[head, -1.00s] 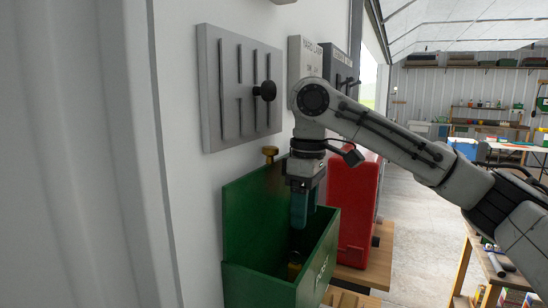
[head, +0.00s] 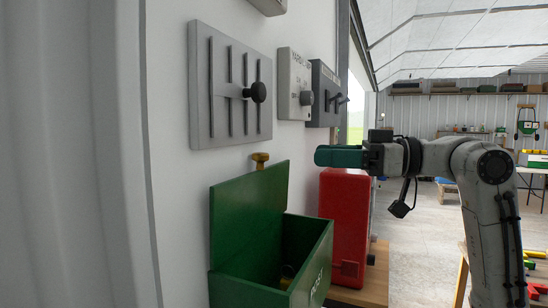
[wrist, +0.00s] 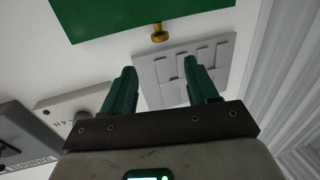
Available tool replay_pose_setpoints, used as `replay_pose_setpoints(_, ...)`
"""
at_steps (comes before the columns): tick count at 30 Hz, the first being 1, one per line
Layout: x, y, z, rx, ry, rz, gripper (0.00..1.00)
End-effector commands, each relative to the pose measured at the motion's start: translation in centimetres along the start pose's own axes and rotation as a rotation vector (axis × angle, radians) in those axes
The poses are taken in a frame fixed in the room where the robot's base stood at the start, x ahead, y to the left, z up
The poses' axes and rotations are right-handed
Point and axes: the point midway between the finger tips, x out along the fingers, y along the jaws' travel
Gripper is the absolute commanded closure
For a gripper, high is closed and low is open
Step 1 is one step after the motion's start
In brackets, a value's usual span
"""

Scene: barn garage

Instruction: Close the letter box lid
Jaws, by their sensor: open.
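The green letter box (head: 312,262) stands against the white wall in the head view, with light lettering on its front. Its lid (head: 250,212) is raised, leaning up near the wall, and the box is open at the top. Something small and yellowish lies inside, mostly in shadow. My gripper (head: 318,156) is above and to the right of the lid, pointing left toward the wall, apart from the box. In the wrist view my gripper (wrist: 160,84) has its two green fingers spread with nothing between them. A green panel, likely the lid (wrist: 130,15), fills the top of that view.
A red box (head: 345,215) stands right beside the letter box on a wooden bench (head: 372,285). A brass knob (head: 260,158) sticks out of the wall above the lid. A grey slotted panel with a black knob (head: 258,92) and switch boxes (head: 295,85) hang higher.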

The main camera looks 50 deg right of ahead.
Motion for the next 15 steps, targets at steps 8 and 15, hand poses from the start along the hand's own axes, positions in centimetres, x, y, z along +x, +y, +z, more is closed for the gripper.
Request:
replay_pose_setpoints(8,5.0,-0.1,-0.2,0.002,-0.005,-0.006,0.41)
replay_pose_setpoints(15,8.6,-0.1,-0.1,0.003,-0.005,-0.004,0.41)
